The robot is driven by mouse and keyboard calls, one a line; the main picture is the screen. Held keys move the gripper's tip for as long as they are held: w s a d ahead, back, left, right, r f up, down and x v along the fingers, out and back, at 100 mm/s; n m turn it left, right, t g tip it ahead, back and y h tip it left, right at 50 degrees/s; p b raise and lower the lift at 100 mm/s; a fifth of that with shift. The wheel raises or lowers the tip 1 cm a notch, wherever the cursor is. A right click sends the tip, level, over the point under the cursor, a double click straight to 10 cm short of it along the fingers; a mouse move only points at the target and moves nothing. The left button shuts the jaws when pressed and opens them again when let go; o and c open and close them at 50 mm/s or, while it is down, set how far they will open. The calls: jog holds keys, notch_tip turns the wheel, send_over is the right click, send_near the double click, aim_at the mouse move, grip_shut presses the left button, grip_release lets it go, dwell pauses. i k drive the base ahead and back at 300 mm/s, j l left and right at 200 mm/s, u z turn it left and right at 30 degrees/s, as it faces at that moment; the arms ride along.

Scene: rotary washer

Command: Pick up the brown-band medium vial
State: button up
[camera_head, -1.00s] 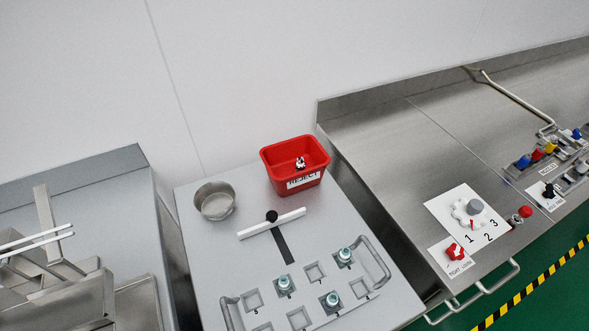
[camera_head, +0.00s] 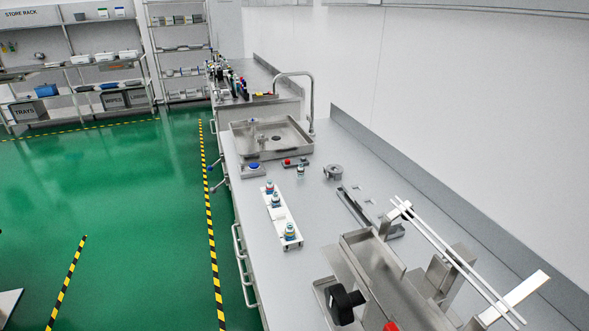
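My gripper is not in view. Several small vials with pale caps are on the steel bench. One vial (camera_head: 289,232) stands at the near end of a white rack (camera_head: 281,218). Two more, a middle vial (camera_head: 275,200) and a far vial (camera_head: 269,187), stand toward the rack's other end. A separate vial (camera_head: 300,172) stands apart, behind the rack to the right. All look upright. Blue shows on some of them, but they are too small to tell which, if any, has a brown band.
A sink basin (camera_head: 271,138) with a tall tap lies beyond the rack. A blue button box (camera_head: 253,167) and a red button (camera_head: 287,162) sit before it. A steel fixture (camera_head: 380,265) with white rods fills the right. Green floor (camera_head: 120,200) is open at left.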

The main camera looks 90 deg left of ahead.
aim_at(300, 171)
jog(key=u, duration=2.25)
